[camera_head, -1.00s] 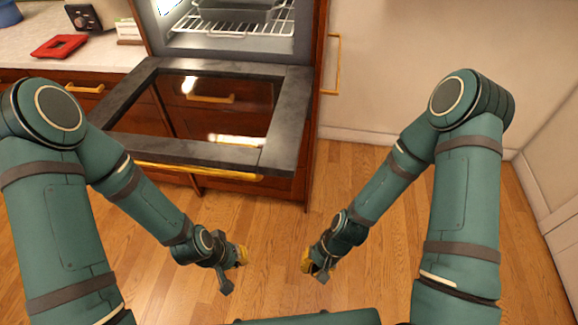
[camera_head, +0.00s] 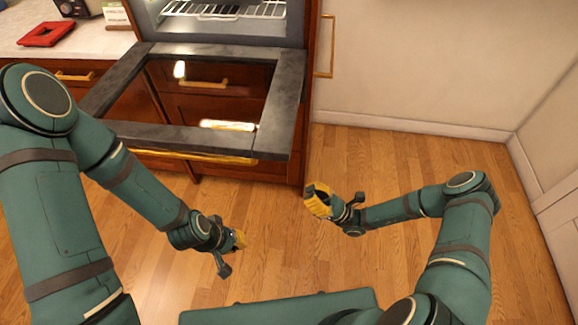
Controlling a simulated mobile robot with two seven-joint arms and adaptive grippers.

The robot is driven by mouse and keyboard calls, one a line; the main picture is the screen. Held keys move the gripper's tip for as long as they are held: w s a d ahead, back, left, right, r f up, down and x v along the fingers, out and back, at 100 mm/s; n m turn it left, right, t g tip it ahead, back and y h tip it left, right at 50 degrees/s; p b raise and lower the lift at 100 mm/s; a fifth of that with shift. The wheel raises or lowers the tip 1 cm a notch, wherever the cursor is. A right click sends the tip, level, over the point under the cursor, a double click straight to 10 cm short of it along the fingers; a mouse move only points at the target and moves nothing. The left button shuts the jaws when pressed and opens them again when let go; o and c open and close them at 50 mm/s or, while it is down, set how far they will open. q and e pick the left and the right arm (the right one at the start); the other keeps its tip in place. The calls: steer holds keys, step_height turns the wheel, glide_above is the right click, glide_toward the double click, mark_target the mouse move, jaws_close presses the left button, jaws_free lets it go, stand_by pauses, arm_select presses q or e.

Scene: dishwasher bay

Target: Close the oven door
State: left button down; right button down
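The oven door (camera_head: 120,84) is folded down, open and about level, with a dark frame and a glass pane. Its brass handle (camera_head: 200,156) runs along the front edge. The oven cavity (camera_head: 222,30) with a wire rack (camera_head: 225,10) shows behind it. My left gripper (camera_head: 238,248) is below and in front of the door, over the floor, touching nothing. My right gripper (camera_head: 318,197) is to the right of the door's front corner, apart from it, with yellow fingertips turned left. Both grippers are small in view, and their finger gaps are unclear.
A counter (camera_head: 100,42) at the left holds a red square dish (camera_head: 47,33) and a dark appliance. Drawers with brass handles lie below it. A tall brass handle (camera_head: 327,45) stands right of the oven. The wooden floor (camera_head: 400,160) at the right is clear.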

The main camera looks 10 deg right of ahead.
steer(key=w+a+r, duration=0.2)
steer(key=a+r, duration=0.4)
steer(key=r, duration=0.5)
steer(key=shift+a, duration=0.3)
steer(key=shift+w, duration=0.1)
